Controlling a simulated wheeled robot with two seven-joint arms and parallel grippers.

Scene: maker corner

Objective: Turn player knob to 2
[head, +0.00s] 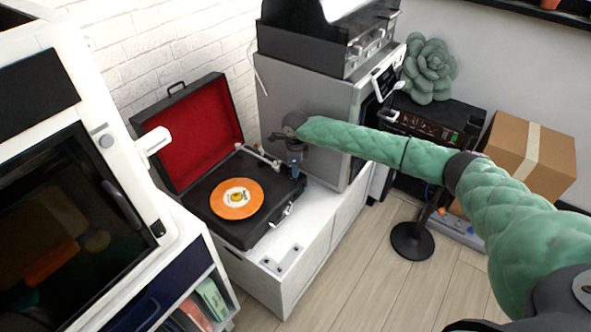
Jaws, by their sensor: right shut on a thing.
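The record player (228,226) stands open on a low white cabinet, with its red-lined lid (203,137) raised. An orange record (237,199) lies on its platter, and the tonearm (258,155) shows at the back right of the deck. My right arm reaches in from the right. My right gripper (294,174) points down at the deck's right back corner, just right of the tonearm. It is shut on the player knob, which the gripper hides, so I cannot read its setting. My left gripper is not in view.
A large white machine with a dark door (62,215) stands at the left. A grey metal cabinet (308,110) stands close behind my right gripper. A cardboard box (527,158) sits at the right. The white cabinet top (290,250) has bare room in front of the player.

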